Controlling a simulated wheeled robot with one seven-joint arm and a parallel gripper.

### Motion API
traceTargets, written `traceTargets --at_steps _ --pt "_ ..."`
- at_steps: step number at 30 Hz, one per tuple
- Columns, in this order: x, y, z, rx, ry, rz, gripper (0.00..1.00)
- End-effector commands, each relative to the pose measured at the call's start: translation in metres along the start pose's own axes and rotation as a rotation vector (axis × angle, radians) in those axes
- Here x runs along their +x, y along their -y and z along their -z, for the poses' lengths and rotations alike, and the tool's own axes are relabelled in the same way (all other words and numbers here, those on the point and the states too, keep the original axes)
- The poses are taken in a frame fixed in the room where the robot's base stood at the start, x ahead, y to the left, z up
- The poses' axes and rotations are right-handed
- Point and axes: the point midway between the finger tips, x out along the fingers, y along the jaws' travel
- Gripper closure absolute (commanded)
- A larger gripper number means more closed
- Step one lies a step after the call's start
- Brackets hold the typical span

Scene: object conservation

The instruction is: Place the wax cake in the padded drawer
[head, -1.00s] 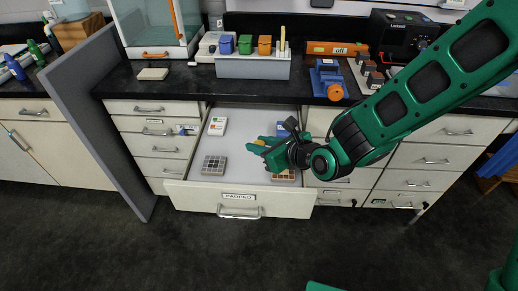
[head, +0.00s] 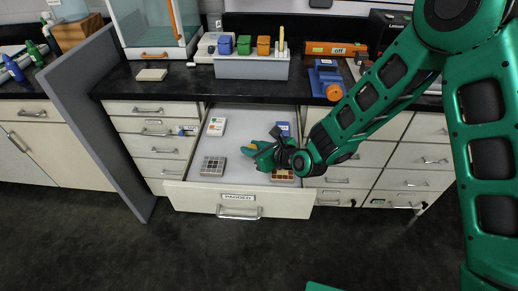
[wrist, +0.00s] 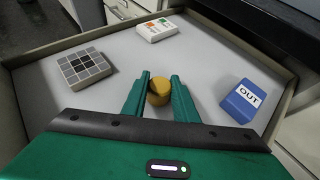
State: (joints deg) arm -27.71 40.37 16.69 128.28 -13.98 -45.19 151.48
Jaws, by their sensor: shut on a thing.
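The wax cake (wrist: 159,88) is a small yellow-orange round piece between my gripper's fingertips in the wrist view. My gripper (wrist: 160,90) is shut on it, with one green finger on each side. In the head view my gripper (head: 255,156) is over the open drawer labelled PADDED (head: 239,205), and only a bit of the yellow cake shows there. The drawer has a pale grey floor. I cannot tell whether the cake touches that floor.
In the drawer lie a grey gridded tray (head: 213,166), a white box (head: 217,126), a blue OUT box (wrist: 243,101) and a brown gridded tray (head: 283,176), partly hidden by my gripper. The drawer's middle is free. A worktop (head: 170,90) with equipment stands behind.

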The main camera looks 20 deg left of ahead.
Motion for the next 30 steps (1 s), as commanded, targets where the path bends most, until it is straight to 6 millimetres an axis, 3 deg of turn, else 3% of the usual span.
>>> traceTargets --at_steps 9,10,12,23,30 --pt "0.001 0.000 0.002 0.000 0.000 0.000 0.99" --pt "0.001 0.000 0.002 -0.001 0.000 0.000 0.67" --pt "0.001 0.000 0.001 -0.001 0.000 0.000 0.55" --pt "-0.001 0.000 -0.002 -0.001 0.001 0.000 0.55" --pt "-0.037 0.001 0.000 0.000 -0.001 0.001 0.55"
